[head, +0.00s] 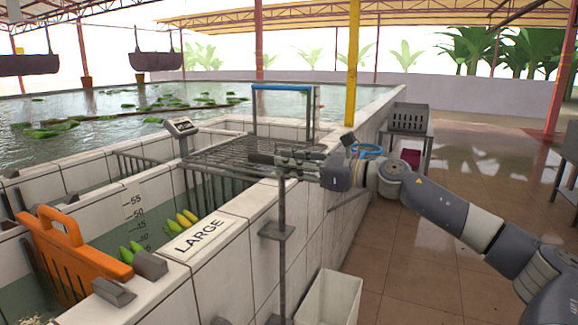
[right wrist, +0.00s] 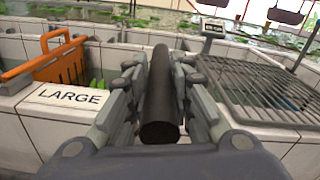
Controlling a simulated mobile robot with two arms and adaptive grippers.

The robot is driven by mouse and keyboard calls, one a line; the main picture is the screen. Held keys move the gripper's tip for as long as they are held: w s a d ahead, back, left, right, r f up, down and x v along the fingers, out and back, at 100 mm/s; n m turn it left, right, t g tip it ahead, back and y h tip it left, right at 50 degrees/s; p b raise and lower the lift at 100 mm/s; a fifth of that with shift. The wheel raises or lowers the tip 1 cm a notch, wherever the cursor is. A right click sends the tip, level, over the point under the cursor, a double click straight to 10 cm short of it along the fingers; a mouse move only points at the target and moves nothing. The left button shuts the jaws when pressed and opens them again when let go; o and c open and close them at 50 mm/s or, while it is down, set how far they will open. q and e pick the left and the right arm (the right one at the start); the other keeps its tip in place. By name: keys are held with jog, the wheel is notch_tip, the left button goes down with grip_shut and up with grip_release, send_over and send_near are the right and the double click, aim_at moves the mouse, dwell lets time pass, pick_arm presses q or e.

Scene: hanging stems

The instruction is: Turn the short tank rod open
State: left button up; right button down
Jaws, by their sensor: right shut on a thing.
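The short tank rod (head: 281,215) stands upright against the outer face of the white tiled tank wall, passing through a grey bracket. Its dark round handle (right wrist: 160,105) lies level at the top and points away from my right wrist camera. My right gripper (head: 286,163) reaches in from the right in the head view and is shut on this handle. In the right wrist view its fingers (right wrist: 160,88) sit on both sides of the handle. The fingers partly hide the handle in the head view. My left gripper does not show clearly in either view.
A LARGE sign (head: 203,236) lies on the tank rim left of the rod. A metal grate (head: 215,152) and a blue-handled frame (head: 283,88) are behind. An orange slotted panel (head: 62,250) stands at left. A white bin (head: 330,298) stands on the floor below.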

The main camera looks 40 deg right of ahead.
jog(key=shift+d+r, duration=0.15)
jog(key=shift+d, duration=0.05)
jog(key=c, duration=1.4)
grip_release()
jog(key=shift+a+r, duration=0.15)
jog(key=shift+r, duration=0.15)
jog(key=shift+d+r, duration=0.2)
jog(key=shift+r, duration=4.35)
